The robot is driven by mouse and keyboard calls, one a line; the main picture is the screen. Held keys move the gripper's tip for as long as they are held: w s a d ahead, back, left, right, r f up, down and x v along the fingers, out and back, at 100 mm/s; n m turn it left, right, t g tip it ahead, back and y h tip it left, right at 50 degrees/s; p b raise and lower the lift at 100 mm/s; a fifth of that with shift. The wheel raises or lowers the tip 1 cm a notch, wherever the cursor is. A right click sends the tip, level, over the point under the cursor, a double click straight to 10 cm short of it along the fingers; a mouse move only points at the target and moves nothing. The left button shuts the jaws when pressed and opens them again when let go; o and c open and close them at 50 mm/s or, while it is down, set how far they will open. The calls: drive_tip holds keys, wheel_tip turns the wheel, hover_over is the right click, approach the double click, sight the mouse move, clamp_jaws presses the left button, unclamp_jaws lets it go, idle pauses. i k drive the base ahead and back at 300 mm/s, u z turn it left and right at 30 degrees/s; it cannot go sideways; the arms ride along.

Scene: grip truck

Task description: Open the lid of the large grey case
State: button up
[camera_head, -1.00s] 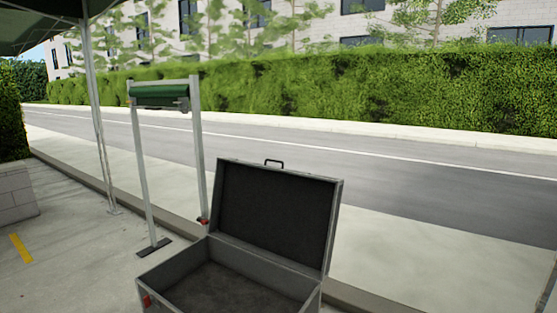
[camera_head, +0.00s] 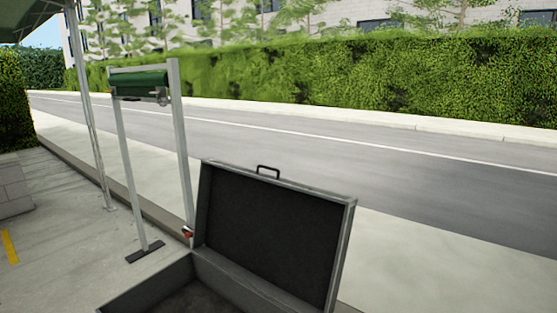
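The large grey case stands at the bottom centre of the head view, its lid (camera_head: 272,228) raised and leaning back a little past upright. The lid's dark inner side faces me, and a dark handle (camera_head: 268,170) shows on its top edge. The open body of the case (camera_head: 150,283) is cut off by the bottom of the picture; the part of its inside that shows looks dark and empty. My gripper is not in view.
A metal stand with a green roll (camera_head: 140,84) stands behind the case to the left, its foot on the pavement. A canopy pole (camera_head: 92,110) is further left, near a grey block wall (camera_head: 15,185). A kerb and road (camera_head: 400,165) run behind; a hedge lies beyond.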

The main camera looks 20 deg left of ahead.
sight(287, 241)
drive_tip(key=z, duration=0.05)
drive_tip(key=i, duration=1)
drive_tip(key=u, duration=1.25)
